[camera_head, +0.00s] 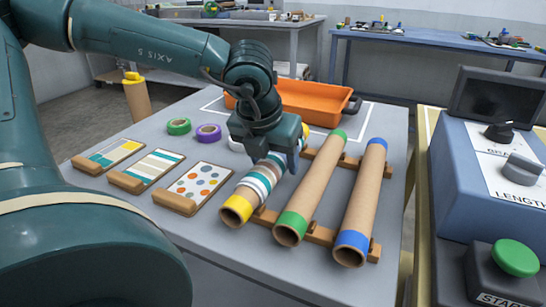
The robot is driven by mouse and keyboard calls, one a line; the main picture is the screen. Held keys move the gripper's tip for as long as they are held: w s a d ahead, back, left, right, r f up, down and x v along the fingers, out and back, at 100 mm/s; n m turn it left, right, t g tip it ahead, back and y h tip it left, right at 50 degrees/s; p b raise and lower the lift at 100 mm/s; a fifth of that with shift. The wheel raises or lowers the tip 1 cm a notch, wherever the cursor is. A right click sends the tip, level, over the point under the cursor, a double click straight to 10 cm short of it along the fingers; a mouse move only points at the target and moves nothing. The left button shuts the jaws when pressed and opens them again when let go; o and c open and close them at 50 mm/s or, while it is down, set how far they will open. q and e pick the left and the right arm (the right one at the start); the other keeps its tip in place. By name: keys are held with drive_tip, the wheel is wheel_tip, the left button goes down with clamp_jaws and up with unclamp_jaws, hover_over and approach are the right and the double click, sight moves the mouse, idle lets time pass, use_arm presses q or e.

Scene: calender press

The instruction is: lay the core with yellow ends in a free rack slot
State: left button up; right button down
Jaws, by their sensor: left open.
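The core with yellow ends (237,209) lies at the left of the wooden rack (318,234), its near end by the front rail. It has a striped teal, white and brown middle. A core with green ends (312,190) and a core with blue ends (362,200) lie across the rack to the right. My right gripper is not in view.
Three pattern cards (196,187) with wooden holders lie to the left. Green (179,126) and purple (208,132) tape rolls and an orange tray (312,103) are behind. A blue machine (475,170) with a green button stands at the right.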

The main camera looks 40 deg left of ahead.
use_arm(q)
drive_tip(key=shift+r+p, duration=0.2)
drive_tip(key=shift+p, duration=0.1)
drive_tip(key=p+v, duration=0.2)
drive_tip(key=v, duration=0.8)
drive_tip(key=shift+s+d+r, duration=0.1)
drive_tip(key=shift+r, duration=0.2)
drive_tip(key=shift+s+d+r, duration=0.1)
drive_tip(key=shift+s+r, duration=0.15)
drive_tip(key=shift+r, duration=0.3)
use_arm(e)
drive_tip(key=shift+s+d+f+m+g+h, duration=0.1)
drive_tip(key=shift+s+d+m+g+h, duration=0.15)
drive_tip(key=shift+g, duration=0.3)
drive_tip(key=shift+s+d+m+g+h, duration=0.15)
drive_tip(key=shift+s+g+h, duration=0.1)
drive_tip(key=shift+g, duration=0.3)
